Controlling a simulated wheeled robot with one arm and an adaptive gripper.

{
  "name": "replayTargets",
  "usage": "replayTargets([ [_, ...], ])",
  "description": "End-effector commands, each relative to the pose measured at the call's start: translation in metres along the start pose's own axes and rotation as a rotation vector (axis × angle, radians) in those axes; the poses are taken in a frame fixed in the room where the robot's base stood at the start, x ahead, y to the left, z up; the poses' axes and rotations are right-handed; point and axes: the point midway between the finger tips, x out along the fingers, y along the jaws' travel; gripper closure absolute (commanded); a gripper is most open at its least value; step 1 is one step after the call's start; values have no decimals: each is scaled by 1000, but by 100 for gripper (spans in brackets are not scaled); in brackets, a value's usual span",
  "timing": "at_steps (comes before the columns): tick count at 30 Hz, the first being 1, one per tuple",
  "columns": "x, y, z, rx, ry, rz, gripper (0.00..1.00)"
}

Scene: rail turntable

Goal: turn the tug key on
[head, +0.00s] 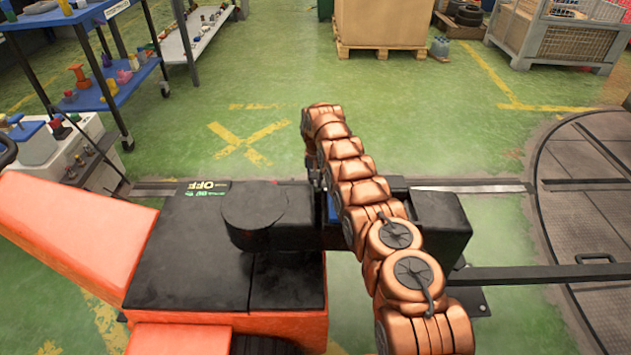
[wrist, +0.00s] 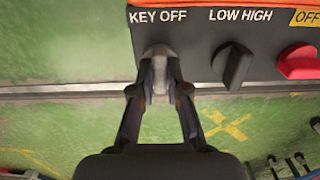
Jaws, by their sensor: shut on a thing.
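In the wrist view, a grey key (wrist: 157,52) stands on the dark panel (wrist: 197,62) just below the label KEY OFF. My gripper (wrist: 158,88) is shut on this key, with one finger on each side. The fingers cover part of the key, and its turn angle is hard to read. My gripper and the key are hidden there behind my copper-coloured arm.
Right of the key sit a black LOW HIGH knob (wrist: 233,66) and a red knob (wrist: 298,63). A blue cart (head: 85,95) stands far left, a wooden pallet (head: 385,45) at the back, and the round turntable (head: 590,190) right. Green floor between is open.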

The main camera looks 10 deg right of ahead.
Motion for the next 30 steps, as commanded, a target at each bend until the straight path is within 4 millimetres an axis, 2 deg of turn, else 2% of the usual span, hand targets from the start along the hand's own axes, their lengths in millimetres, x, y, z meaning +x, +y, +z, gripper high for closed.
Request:
replayTargets([
  [11,-2,-1,0,111,-1,0,100],
  [30,0,0,0,687,-1,0,100],
])
